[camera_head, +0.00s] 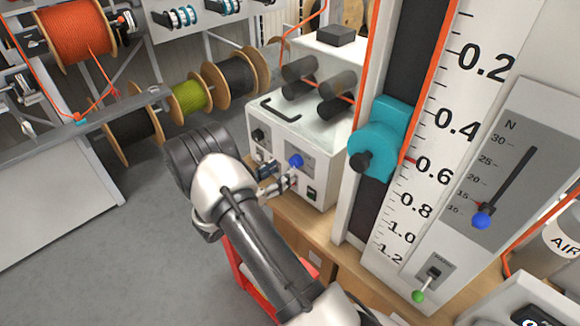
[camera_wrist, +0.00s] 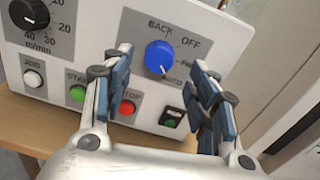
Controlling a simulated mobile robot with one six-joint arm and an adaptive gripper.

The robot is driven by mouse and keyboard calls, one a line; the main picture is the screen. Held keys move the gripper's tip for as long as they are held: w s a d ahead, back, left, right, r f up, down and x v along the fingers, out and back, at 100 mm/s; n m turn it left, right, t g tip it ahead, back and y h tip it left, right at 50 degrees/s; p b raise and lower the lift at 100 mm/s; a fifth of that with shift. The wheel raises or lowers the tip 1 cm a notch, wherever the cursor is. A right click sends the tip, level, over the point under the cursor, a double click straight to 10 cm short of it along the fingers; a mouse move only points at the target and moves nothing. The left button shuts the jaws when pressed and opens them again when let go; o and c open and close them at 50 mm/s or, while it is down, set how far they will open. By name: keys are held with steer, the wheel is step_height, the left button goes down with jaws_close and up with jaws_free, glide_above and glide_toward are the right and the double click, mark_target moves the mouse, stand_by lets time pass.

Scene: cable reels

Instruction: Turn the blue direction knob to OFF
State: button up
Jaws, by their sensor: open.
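The blue direction knob (camera_wrist: 160,57) sits on a grey plate on the front of a white control box. It also shows in the head view (camera_head: 295,160). The plate has BACK, OFF and AUTO labels and one partly hidden label on the right. The knob's white pointer mark faces down, toward AUTO. My gripper (camera_wrist: 163,82) is open and empty in front of the panel, with one finger on each side of the knob's lower area. In the head view my gripper (camera_head: 277,178) is just below and left of the knob. I see no contact with it.
Around the knob are a black speed dial (camera_wrist: 28,14), a JOG button (camera_wrist: 33,78), a green START button (camera_wrist: 78,93), a red STOP button (camera_wrist: 127,107) and a rocker switch (camera_wrist: 171,117). A tall scale post (camera_head: 350,215) stands right of the box.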

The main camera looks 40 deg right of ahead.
mark_target(293, 163)
steer(key=d, duration=0.5)
steer(key=shift+w+d, duration=0.15)
steer(key=shift+w, duration=0.2)
steer(key=shift+c, duration=0.5)
steer(key=c, duration=1)
